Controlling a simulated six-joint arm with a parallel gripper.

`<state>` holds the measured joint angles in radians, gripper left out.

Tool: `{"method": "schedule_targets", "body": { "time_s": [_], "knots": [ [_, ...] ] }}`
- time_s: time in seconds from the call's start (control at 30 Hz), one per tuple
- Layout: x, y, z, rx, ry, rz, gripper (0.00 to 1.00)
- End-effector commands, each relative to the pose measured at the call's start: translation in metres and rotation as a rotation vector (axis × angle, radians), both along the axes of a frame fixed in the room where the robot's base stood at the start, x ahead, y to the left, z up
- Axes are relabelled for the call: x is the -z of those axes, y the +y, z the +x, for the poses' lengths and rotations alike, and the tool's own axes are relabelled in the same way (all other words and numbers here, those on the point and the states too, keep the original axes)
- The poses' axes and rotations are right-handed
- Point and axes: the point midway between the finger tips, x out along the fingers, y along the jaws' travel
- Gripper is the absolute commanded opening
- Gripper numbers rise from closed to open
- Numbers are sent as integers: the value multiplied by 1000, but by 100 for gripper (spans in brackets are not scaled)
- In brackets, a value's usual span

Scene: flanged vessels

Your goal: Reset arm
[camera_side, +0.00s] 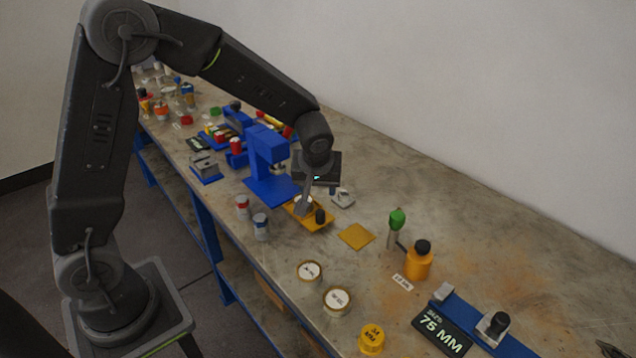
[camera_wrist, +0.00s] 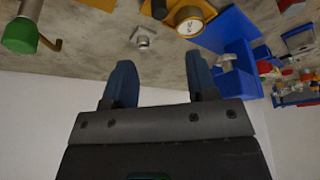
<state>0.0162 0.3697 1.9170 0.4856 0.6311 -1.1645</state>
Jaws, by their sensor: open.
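My gripper (camera_side: 304,202) hangs from my bent arm over the workbench (camera_side: 480,225), close to a yellow tray (camera_side: 318,222) and a blue stand (camera_side: 268,165). In the wrist view the two blue-grey fingers of my gripper (camera_wrist: 160,85) are spread apart with nothing between them. A small grey metal part (camera_wrist: 143,38) lies on the bench beyond the gap between the fingers. From the side, the fingertips overlap the yellow tray, and I cannot tell their exact height above it.
A green-capped tool (camera_side: 396,225), an orange bottle (camera_side: 419,260), round gauges (camera_side: 309,272) and a 75 MM fixture (camera_side: 445,332) occupy the near bench. Several small items crowd the far end. A white wall (camera_side: 480,80) stands behind. The bench's right rear is clear.

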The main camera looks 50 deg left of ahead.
Motion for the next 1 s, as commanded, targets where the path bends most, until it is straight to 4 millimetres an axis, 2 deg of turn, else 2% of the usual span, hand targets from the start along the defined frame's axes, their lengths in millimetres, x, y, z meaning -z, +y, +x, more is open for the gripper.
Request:
{"method": "schedule_targets", "body": {
  "time_s": [0.13, 0.47, 0.57, 0.67, 0.77, 0.9, 1.0],
  "knots": [
    [-8, -2, -3, 0, 1, -1, 52],
    [-9, -3, -3, 2, 1, -1, 52],
    [-20, -3, -9, 21, -2, -1, 52],
    [-43, -6, -25, 73, -5, 0, 52],
    [-74, -9, -51, 157, -10, 1, 52],
    [-109, -17, -95, 296, -17, 2, 52],
    [-127, -23, -128, 401, -28, 5, 52]
  ]
}}
